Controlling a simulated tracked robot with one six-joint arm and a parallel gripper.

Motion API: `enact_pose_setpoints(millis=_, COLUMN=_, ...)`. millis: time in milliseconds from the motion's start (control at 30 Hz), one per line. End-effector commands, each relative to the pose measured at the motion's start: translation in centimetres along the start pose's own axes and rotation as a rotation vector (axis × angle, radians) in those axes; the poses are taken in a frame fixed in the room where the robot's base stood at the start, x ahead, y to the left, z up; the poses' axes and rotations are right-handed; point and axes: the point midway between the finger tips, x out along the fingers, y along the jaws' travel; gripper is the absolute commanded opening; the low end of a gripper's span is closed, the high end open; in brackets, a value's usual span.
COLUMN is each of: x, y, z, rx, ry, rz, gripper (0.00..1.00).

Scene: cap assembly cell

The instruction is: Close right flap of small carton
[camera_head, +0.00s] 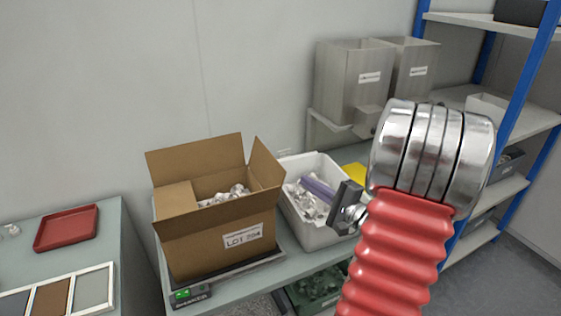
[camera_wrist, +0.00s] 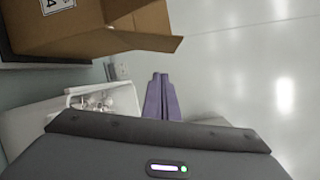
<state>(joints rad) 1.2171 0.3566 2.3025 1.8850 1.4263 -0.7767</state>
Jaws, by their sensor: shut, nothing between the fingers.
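The small brown carton (camera_head: 205,250) stands open on a dark platform, with shiny parts inside. Its right flap (camera_head: 266,165) stands up and leans outward. The back flap (camera_head: 197,160) is also up, and the left flap (camera_head: 175,199) slopes inward. In the wrist view the carton (camera_wrist: 85,25) is at top left, and a flap (camera_wrist: 152,32) points right. My gripper (camera_head: 306,180) is to the right of the carton, over the white bin, apart from the flap. In the wrist view its purple fingers (camera_wrist: 158,76) are together and empty. The dark gripper body hides what lies below.
A white bin (camera_head: 335,243) with shiny parts stands right of the carton. A display unit (camera_head: 190,295) sits at the platform's front left. A red tray (camera_head: 67,229) lies on the left table. Grey hoppers (camera_head: 350,85) and a blue-posted shelf (camera_head: 530,75) stand behind and right.

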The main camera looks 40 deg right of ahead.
Motion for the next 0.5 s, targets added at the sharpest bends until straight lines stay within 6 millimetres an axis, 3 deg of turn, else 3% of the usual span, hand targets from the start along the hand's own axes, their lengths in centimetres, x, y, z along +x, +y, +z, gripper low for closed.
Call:
enact_pose_setpoints(millis=167, x=-0.2, y=-1.7, z=-1.3, rx=-0.043, ry=0.039, rz=-0.074, gripper=0.00)
enact_pose_setpoints(millis=500, x=-0.1, y=-1.8, z=-1.3, rx=-0.045, ry=0.040, rz=-0.076, gripper=0.00)
